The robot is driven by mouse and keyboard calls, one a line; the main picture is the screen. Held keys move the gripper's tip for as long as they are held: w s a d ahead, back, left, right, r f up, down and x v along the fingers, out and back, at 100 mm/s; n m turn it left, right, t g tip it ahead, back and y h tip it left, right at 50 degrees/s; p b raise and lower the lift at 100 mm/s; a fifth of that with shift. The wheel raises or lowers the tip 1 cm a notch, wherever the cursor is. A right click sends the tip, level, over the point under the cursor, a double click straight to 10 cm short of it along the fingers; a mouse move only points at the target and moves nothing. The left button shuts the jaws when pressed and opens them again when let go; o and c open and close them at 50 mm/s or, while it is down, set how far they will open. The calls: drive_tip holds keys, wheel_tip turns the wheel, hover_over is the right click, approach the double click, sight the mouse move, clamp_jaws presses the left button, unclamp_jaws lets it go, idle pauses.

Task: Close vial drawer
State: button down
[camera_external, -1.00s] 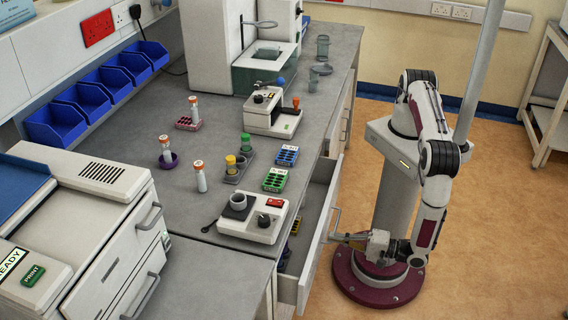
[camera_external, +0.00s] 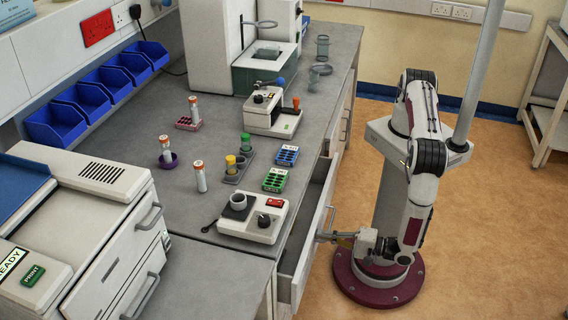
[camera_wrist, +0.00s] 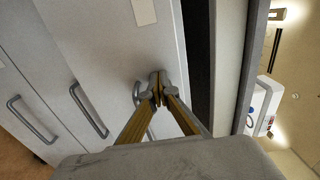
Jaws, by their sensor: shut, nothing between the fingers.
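The vial drawer (camera_external: 309,244) stands partly open at the front of the bench. Its front panel is out from the bench and a strip of its dark inside shows. My gripper (camera_external: 331,238) is at the drawer's bar handle (camera_external: 329,218), on the outer side of the front. In the wrist view, my gripper (camera_wrist: 157,88) is shut with the fingertips together. The fingertips overlap the handle (camera_wrist: 138,93) in front of the pale drawer front (camera_wrist: 110,40). I cannot tell whether they touch the handle or the panel. The drawer's contents are hidden.
The bench top (camera_external: 190,235) holds a white instrument with a cup (camera_external: 252,220), a green rack (camera_external: 274,180), a blue rack (camera_external: 287,155) and capped vials. More handles (camera_wrist: 88,110) show on neighbouring fronts. The floor (camera_external: 470,220) to the right is clear.

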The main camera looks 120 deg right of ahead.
drive_tip(key=x, duration=0.7)
drive_tip(key=shift+w+d, duration=0.25)
drive_tip(key=shift+d, duration=0.05)
drive_tip(key=v, duration=1.4)
idle(0.4)
drive_tip(key=shift+s+a, duration=0.15)
idle(0.5)
